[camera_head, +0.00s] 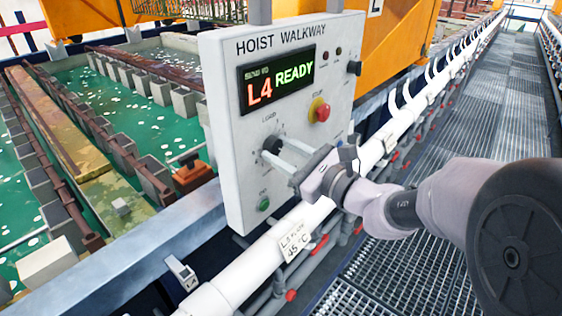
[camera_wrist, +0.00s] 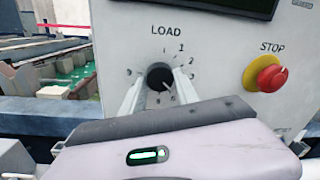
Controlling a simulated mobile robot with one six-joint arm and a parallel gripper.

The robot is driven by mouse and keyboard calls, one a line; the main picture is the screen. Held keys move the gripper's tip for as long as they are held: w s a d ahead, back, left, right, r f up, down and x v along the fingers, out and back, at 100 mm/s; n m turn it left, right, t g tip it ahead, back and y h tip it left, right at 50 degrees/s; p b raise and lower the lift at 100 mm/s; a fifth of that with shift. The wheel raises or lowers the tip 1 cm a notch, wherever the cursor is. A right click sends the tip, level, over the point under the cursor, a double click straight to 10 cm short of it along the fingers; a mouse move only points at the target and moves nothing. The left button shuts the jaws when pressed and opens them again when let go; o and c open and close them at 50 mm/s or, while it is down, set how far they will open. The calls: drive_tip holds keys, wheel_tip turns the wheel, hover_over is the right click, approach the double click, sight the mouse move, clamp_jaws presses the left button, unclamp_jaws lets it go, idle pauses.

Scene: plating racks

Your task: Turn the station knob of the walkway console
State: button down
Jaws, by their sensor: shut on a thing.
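The walkway console (camera_head: 222,128) is a pale grey box labelled "HOIST WALKWAY". Its dark display (camera_head: 277,82) reads "L4 READY". The black station knob (camera_head: 272,145) sits below the display under the word "LOAD", ringed by numbers; the knob also shows in the wrist view (camera_wrist: 159,76). My gripper (camera_head: 280,151) reaches in from the right, its two pale fingers shut on the knob, one on either side. In the wrist view the fingers (camera_wrist: 159,88) flank the knob.
A red stop button (camera_head: 321,111) on a yellow collar sits up and right of the knob; a green button (camera_head: 263,204) is below. A white pipe (camera_head: 240,264) runs below the console. Green tanks lie left, and a grated walkway (camera_head: 460,110) lies right.

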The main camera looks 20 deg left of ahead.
drive_tip(key=shift+f+n+b, duration=0.1)
drive_tip(key=shift+n+b, duration=0.5)
drive_tip(key=c, duration=0.9)
unclamp_jaws()
drive_tip(key=p+v, duration=0.1)
drive_tip(key=v, duration=1.6)
drive_tip(key=shift+d+p, duration=0.2)
drive_tip(key=shift+p, duration=0.15)
